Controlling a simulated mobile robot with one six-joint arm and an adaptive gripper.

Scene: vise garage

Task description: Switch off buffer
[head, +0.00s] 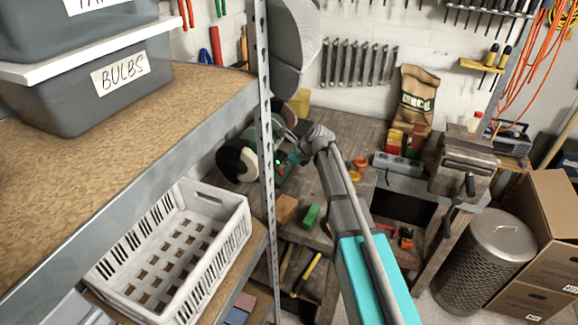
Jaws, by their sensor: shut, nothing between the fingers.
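The buffer (238,160) is on the wooden workbench, left of centre, partly hidden behind the upright metal post of the shelf. A dark and white round wheel shows on its left side. A small green light (277,161) glows on its front, close to a red spot. My gripper (291,159) is just to the right of the lit front, pointing down and left. It is small in the picture; it is shut with nothing held. I cannot tell whether it touches the buffer.
The slotted metal post (266,130) stands in front of the buffer. A shelf with grey bins (90,90) and a white crate (180,245) fills the left. A vise (464,165), power strip (397,163) and sack (416,98) are on the right.

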